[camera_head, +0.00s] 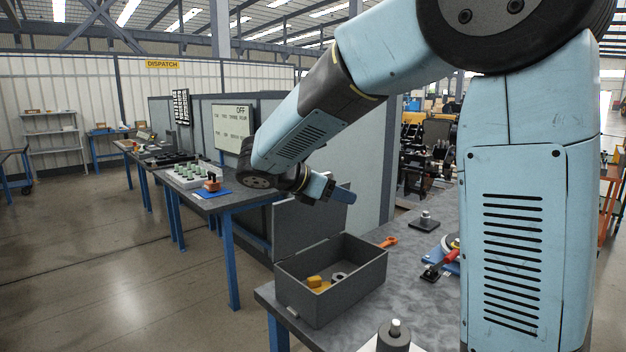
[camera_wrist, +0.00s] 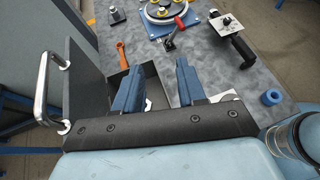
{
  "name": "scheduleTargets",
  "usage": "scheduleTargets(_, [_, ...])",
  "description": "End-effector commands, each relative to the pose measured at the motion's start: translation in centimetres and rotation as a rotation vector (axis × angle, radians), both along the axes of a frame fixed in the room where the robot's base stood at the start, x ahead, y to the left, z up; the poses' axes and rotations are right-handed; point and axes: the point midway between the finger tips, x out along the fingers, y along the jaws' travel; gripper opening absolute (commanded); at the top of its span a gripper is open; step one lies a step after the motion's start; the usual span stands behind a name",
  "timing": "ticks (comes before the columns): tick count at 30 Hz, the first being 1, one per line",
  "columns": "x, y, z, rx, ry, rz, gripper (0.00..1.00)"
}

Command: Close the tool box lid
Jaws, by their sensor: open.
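The grey tool box (camera_head: 325,300) sits at the near left corner of the grey bench. Its lid (camera_head: 295,232) is open and stands about upright on the box's far left side. In the wrist view the lid (camera_wrist: 84,72) is at the left, with a silver bar handle (camera_wrist: 42,90) on its outer face. A yellow piece (camera_head: 317,283) and a metal ring (camera_head: 338,277) lie inside the box. My gripper (camera_head: 343,192) is open and empty, above the box and beside the lid. In the wrist view my gripper (camera_wrist: 158,80) covers part of the box.
An orange wrench (camera_head: 388,241) lies on the bench behind the box. A red-handled clamp (camera_head: 433,270) and a blue plate (camera_wrist: 170,24) are to the right. A blue ring (camera_wrist: 271,97) and dark pegged blocks also stand there. Another bench (camera_head: 225,200) is at the left.

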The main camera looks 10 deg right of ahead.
Motion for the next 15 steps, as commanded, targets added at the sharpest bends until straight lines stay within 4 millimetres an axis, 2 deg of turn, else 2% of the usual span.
scheduleTargets(3, [2.4,2.9,-0.2,-0.137,0.065,0.092,0.4])
scheduleTargets(9, [5.8,8.3,-0.3,-0.371,0.158,0.227,0.4])
scheduleTargets(15, [7.8,13.0,-0.7,-0.551,0.212,0.314,0.4])
